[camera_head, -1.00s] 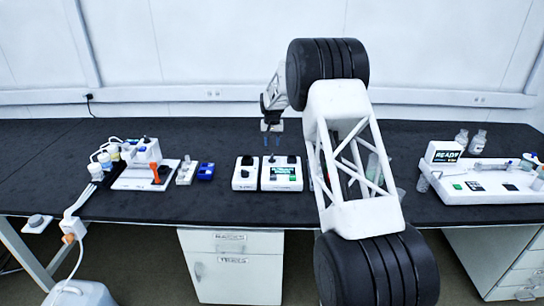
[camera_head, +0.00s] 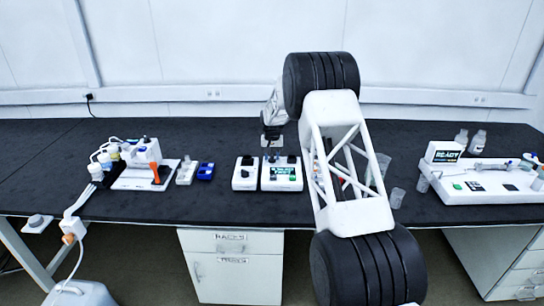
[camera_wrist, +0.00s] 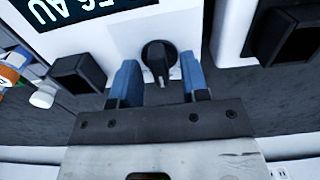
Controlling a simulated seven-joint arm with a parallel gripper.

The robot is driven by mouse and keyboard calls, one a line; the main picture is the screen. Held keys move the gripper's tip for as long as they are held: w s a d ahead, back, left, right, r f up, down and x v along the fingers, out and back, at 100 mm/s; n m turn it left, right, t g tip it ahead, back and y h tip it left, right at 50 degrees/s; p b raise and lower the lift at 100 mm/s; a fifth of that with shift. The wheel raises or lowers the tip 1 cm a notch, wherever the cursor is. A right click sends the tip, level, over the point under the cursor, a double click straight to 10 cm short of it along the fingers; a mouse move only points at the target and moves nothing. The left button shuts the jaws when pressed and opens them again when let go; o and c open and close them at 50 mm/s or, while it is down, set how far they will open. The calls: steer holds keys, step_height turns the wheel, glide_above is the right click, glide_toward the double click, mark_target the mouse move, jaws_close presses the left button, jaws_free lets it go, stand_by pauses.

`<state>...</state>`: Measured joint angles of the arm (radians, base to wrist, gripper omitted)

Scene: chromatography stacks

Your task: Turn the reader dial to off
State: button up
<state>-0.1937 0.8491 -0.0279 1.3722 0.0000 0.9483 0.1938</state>
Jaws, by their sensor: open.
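The reader is a white box (camera_head: 282,184) with a lit screen, standing near the middle of the bench. Its dial is a round black knob with a raised grip bar, clear in the wrist view (camera_wrist: 158,60). In the head view my gripper largely hides the dial. My gripper (camera_head: 271,153) is over the back of the reader, pointing down. In the wrist view its two blue fingers (camera_wrist: 159,72) are open, one on each side of the dial, with gaps visible. I cannot tell the fingertips' height against the knob. The off mark is not readable.
A second white box (camera_head: 245,183) stands close on the reader's left. A black block (camera_wrist: 77,76) is on the reader beside the dial. Blue (camera_head: 206,171) and pale (camera_head: 186,172) racks lie farther left. A clear cup (camera_head: 397,197) stands right of my arm.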

steer(key=shift+c, duration=0.3)
jaws_close()
steer(key=shift+n, duration=0.4)
steer(key=n, duration=0.4)
steer(key=shift+r, duration=0.1)
steer(key=n, duration=0.5)
steer(key=shift+a, duration=0.1)
steer(key=shift+o, duration=0.3)
jaws_free()
